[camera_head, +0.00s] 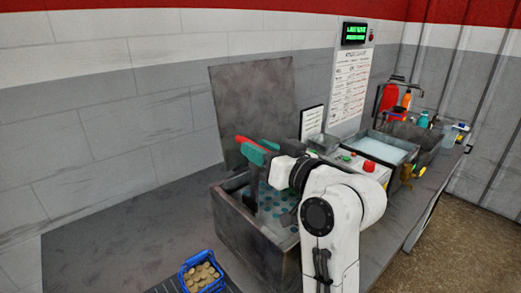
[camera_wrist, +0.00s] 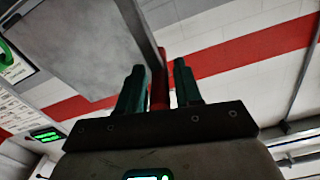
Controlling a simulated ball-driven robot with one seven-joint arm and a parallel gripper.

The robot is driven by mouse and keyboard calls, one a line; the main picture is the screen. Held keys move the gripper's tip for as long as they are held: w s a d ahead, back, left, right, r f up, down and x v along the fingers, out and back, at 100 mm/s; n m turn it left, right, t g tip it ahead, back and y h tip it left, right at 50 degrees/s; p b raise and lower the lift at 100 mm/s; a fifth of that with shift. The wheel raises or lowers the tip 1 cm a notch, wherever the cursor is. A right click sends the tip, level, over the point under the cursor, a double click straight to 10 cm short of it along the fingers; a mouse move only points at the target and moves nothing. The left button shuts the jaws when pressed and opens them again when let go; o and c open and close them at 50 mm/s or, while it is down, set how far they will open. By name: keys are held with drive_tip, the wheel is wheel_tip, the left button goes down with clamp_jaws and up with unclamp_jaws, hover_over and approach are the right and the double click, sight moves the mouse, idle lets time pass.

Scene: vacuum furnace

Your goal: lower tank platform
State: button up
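The grey tank (camera_head: 235,225) stands on the bench with its lid (camera_head: 253,105) raised behind it. A teal perforated platform (camera_head: 272,200) shows inside, partly hidden by my arm. A dark upright bar with a red handle (camera_head: 243,139) rises at the tank's left. My gripper (camera_head: 262,152) is at this handle, above the tank. In the wrist view, the red handle (camera_wrist: 159,85) lies between the two teal fingers of my gripper (camera_wrist: 159,78), with a thin light gap at its right. I cannot tell whether the fingers press on it.
A blue basket of round tan pieces (camera_head: 202,273) sits at the bench's front left. A control box with a red button (camera_head: 369,166) and a water-filled basin (camera_head: 382,148) stand right of the tank. Bottles (camera_head: 406,98) are farther back. The bench's left part is clear.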

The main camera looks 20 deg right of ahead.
clamp_jaws()
idle(0.3)
wheel_tip(320, 180, down, 4)
drive_tip(key=shift+r+b, duration=0.1)
drive_tip(key=shift+b, duration=1)
drive_tip(key=shift+o, duration=1.1)
unclamp_jaws()
drive_tip(key=shift+r, duration=0.1)
